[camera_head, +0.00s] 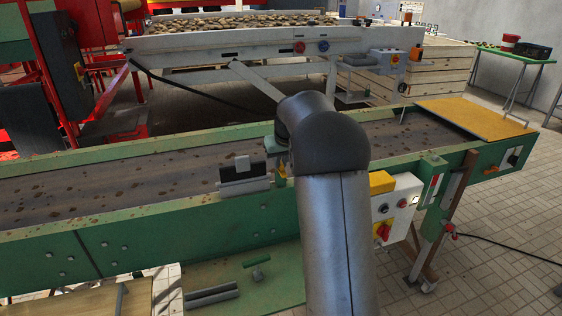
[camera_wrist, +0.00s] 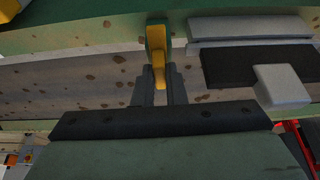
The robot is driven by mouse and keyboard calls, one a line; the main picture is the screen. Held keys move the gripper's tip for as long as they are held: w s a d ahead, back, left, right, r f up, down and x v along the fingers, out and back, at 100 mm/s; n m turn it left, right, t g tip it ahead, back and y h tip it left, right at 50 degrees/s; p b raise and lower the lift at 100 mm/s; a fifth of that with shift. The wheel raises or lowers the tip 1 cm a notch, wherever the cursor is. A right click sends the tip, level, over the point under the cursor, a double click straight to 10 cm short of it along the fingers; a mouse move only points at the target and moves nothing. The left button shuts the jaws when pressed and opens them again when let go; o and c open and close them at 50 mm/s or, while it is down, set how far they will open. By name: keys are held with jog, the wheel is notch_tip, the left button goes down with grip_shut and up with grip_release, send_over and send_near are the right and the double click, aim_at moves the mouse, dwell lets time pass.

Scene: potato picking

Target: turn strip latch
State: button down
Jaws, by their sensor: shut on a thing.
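The yellow strip latch (camera_wrist: 156,42) is at the upper middle of the wrist view, mounted at the green side wall of the conveyor. My gripper (camera_wrist: 160,80) is shut on its lower end, one dark finger on each side. In the head view a sliver of the yellow latch (camera_head: 281,170) shows beside my arm, which hides most of the gripper. A black strip with a pale grey block lies right beside the latch in the wrist view (camera_wrist: 238,68). The strip stands left of my arm in the head view (camera_head: 250,171), above a grey holder.
The conveyor belt (camera_head: 130,176) is dark with brown spots. A control box (camera_head: 399,200) with a red-yellow switch sits right of my arm. A yellow plate (camera_head: 470,117) with a handle covers the belt's right end. Grey bars (camera_head: 213,294) lie on a shelf below.

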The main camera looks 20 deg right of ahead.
jog(key=c, duration=1.5)
grip_release()
jog(key=v, duration=1.7)
jog(key=shift+s+r, duration=0.15)
jog(key=shift+a, duration=0.1)
jog(key=s+a+f+g, duration=0.1)
jog(key=s+a+f, duration=0.3)
jog(key=s+a, duration=0.3)
jog(key=s+a+f+g, duration=0.1)
jog(key=s+a+f, duration=0.3)
jog(key=s+a, duration=0.3)
jog(key=s+a+f, duration=0.1)
jog(key=s+f, duration=0.3)
jog(key=s, duration=0.2)
jog(key=s+a+f+n+g, duration=0.1)
jog(key=s+a+f, duration=0.1)
jog(key=s, duration=0.5)
jog(key=s+a+f+g+p, duration=0.1)
jog(key=s+a+f, duration=0.1)
jog(key=s+f, duration=0.3)
jog(key=shift+s+a+f+n+y, duration=0.15)
jog(key=shift+s, duration=0.25)
jog(key=shift+s+a+f+n+y, duration=0.1)
jog(key=shift+s+f+n+y, duration=0.05)
jog(key=shift+s, duration=0.2)
